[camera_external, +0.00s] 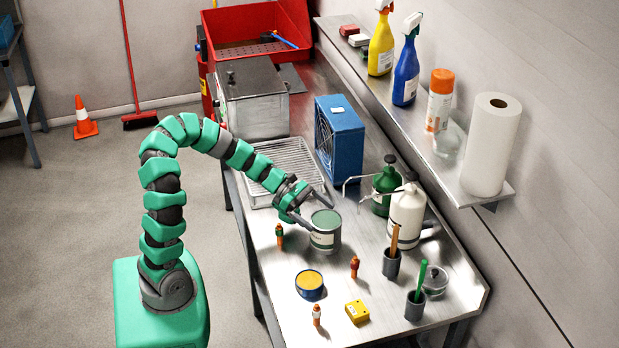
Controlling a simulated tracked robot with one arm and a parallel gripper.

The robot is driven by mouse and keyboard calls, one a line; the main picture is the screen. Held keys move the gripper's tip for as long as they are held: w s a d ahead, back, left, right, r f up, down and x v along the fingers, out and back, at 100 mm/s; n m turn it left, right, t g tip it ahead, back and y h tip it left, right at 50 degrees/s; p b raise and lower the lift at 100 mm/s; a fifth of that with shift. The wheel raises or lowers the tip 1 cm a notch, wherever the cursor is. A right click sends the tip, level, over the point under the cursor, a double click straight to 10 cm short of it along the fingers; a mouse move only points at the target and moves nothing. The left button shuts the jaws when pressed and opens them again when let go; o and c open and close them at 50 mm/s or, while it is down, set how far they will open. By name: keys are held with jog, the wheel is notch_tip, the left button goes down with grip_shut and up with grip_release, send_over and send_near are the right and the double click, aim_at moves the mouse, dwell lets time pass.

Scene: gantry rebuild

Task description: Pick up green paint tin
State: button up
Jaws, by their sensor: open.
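The green paint tin (325,240) stands upright on the steel workbench. It has a green top and a grey side with a pale label. My gripper (318,211) is at the tin's upper back left, with its fingers spread. One finger reaches over behind the tin's rim and the other lies by its left side. Whether either finger touches the tin I cannot tell. The gripper holds nothing that I can see.
A green pump bottle (384,190) and a white jug (406,215) stand right of the tin. A blue box fan (339,139) and wire rack (285,165) lie behind. Small figures, a yellow-topped tin (309,284) and a yellow box (357,311) stand in front.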

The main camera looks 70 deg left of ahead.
aim_at(326, 231)
jog(key=shift+x, duration=2)
jog(key=shift+f, duration=0.1)
